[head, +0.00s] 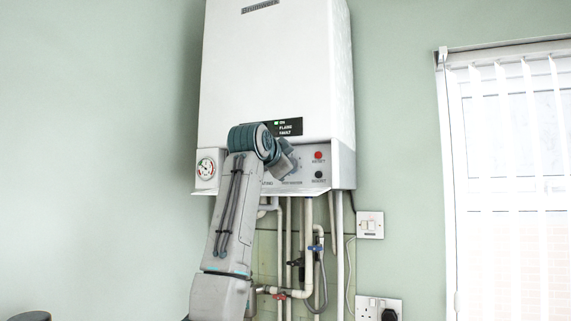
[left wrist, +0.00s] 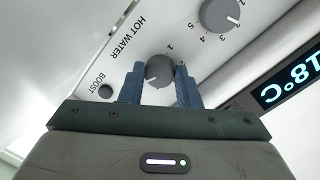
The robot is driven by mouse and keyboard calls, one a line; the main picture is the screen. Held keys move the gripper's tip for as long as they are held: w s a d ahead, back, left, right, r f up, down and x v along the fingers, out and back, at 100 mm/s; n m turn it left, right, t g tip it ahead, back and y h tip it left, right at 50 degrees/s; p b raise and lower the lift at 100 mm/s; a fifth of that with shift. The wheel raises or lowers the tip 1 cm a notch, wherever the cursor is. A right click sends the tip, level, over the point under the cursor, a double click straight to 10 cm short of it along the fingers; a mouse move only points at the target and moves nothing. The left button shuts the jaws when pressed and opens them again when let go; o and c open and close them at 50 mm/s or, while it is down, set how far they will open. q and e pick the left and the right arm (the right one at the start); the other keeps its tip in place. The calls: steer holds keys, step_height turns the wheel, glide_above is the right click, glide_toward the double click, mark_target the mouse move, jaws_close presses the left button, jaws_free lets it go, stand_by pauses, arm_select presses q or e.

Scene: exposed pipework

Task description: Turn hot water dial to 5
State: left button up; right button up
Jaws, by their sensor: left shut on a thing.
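The hot water dial (left wrist: 158,67) is a small round grey knob on the boiler's white panel, beside the printed words HOT WATER. In the left wrist view my left gripper (left wrist: 160,76) has one finger on each side of it and is shut on it. A numeral 1 shows beside the dial; the other numerals are mostly hidden by the fingers, and I cannot tell the setting. In the head view my left arm reaches up to the panel of the white boiler (head: 272,75), and my gripper and wrist hide the dial. My right gripper is not in view.
A second grey dial (left wrist: 219,14) with numerals sits close by. The panel also has a red reset button (head: 318,155), a black boost button (head: 318,175) and a gauge (head: 206,168). Pipes (head: 307,245) hang below. A digital temperature display (left wrist: 290,80) shows at right.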

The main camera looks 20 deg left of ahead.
arm_select(q)
steer(key=o, duration=1)
steer(key=shift+c, duration=0.2)
steer(key=shift+s, duration=0.1)
steer(key=shift+s+b, duration=0.3)
steer(key=shift+b, duration=0.1)
steer(key=s+b, duration=0.2)
steer(key=s, duration=0.1)
steer(key=s+b, duration=0.2)
steer(key=s, duration=0.1)
steer(key=s+a+r+b, duration=0.1)
steer(key=s, duration=0.2)
steer(key=shift+s+b, duration=0.2)
steer(key=shift+b, duration=0.2)
steer(key=shift+s, duration=0.3)
